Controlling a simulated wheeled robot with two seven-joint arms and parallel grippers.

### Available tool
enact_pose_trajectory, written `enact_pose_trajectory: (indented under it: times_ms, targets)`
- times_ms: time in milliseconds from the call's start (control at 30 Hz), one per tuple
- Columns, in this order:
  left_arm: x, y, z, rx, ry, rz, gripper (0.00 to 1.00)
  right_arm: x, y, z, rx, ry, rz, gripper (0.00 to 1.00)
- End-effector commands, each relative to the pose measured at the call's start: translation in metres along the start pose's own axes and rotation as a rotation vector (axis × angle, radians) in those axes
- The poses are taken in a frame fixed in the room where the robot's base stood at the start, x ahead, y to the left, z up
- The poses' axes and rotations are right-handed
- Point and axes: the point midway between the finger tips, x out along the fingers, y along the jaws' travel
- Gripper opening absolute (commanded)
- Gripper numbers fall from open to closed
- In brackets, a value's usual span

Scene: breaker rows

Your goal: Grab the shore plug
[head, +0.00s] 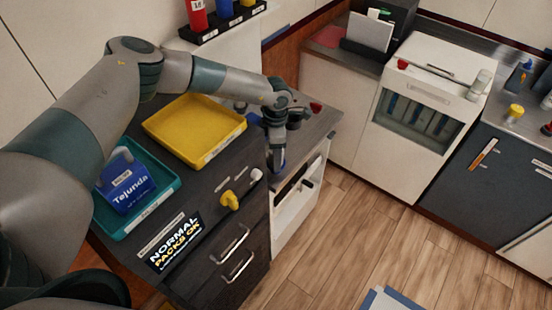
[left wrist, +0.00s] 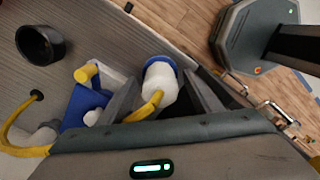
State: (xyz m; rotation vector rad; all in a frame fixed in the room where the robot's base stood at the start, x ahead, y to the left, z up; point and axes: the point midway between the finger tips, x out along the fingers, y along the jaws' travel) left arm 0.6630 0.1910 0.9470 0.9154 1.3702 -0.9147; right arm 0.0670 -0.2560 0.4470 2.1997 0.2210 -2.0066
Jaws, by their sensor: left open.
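The shore plug (left wrist: 160,84), a white body with a blue collar and a yellow cable end, lies between my left gripper's fingers in the left wrist view. My left gripper (left wrist: 163,92) is open around it, and I cannot tell whether either finger touches it. In the head view my left gripper (head: 278,168) points down over the right end of the dark counter (head: 200,188), and the plug is mostly hidden there. My right gripper is not in view.
A blue block with a yellow cylinder (left wrist: 87,73) and a black cup (left wrist: 40,45) are beside the gripper. Wood floor (head: 345,225) lies right.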

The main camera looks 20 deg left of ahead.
Motion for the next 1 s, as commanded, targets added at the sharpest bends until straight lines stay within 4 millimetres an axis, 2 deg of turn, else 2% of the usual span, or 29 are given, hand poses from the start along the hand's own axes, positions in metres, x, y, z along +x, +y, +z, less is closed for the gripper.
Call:
enact_pose_trajectory:
  times_ms: [100, 300, 333, 367, 767, 1000]
  targets:
    - [0.0, 0.0, 0.0, 0.0, 0.0, 0.0, 0.58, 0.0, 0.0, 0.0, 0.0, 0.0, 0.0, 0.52]
    - [0.0, 0.0, 0.0, 0.0, 0.0, 0.0, 0.11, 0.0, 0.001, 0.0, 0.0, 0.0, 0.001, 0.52]
    - [0.0, 0.0, 0.0, 0.0, 0.0, 0.0, 0.03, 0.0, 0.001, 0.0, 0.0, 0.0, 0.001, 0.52]
    - [-0.001, 0.001, 0.0, 0.0, -0.001, 0.001, 0.01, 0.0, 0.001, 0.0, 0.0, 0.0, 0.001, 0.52]
    - [-0.005, 0.001, 0.001, 0.0, -0.003, 0.001, 0.01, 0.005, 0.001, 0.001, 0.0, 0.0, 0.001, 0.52]
    - [-0.027, 0.002, 0.001, 0.001, -0.005, 0.004, 0.01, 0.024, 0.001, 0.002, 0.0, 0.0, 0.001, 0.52]
